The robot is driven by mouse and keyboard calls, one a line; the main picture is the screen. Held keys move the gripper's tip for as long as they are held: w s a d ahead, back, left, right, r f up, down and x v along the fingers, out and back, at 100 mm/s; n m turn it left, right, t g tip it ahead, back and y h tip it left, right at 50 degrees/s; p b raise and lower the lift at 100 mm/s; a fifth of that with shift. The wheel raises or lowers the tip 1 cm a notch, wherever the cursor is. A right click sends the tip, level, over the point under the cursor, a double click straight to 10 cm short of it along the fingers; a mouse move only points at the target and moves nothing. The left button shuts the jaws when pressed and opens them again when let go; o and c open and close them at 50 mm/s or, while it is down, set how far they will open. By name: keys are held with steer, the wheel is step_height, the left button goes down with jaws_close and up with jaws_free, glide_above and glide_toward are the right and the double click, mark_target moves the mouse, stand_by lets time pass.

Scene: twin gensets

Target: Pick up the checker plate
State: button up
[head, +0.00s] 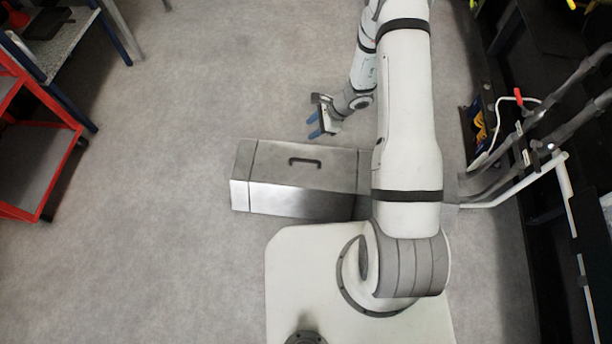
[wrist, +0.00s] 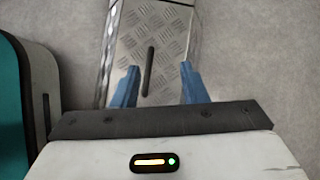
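The checker plate (head: 268,167) shows in the head view as the top of a long silver metal box on the floor, with a dark bar handle (head: 305,162) on it. My arm hides the box's right part. In the wrist view the checker plate (wrist: 172,35) has a raised diamond pattern, and the handle (wrist: 149,71) runs lengthwise. My gripper (head: 313,125) is beyond the box's far edge in the head view. Its two blue fingers are apart with nothing held. In the wrist view my gripper (wrist: 160,82) has the handle appearing between its fingers, nearer the left one.
A red-framed cart (head: 60,165) and a blue-legged bench (head: 75,50) stand at the left. Dark equipment with pipes (head: 560,120) lines the right side.

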mark_target(306, 160)
steer(key=f+m+b, duration=0.1)
steer(key=f, duration=0.4)
steer(key=s+f+m+b, duration=0.1)
steer(key=f, duration=0.4)
steer(key=f+m+b, duration=0.1)
steer(key=f, duration=0.4)
steer(key=shift+s, duration=0.3)
steer(key=b+x, duration=0.3)
steer(key=x, duration=0.2)
steer(key=shift+d+f, duration=0.15)
steer(key=shift+f, duration=0.05)
steer(key=shift+a+f, duration=0.3)
steer(key=shift+c, duration=0.3)
jaws_close()
steer(key=shift+r, duration=0.1)
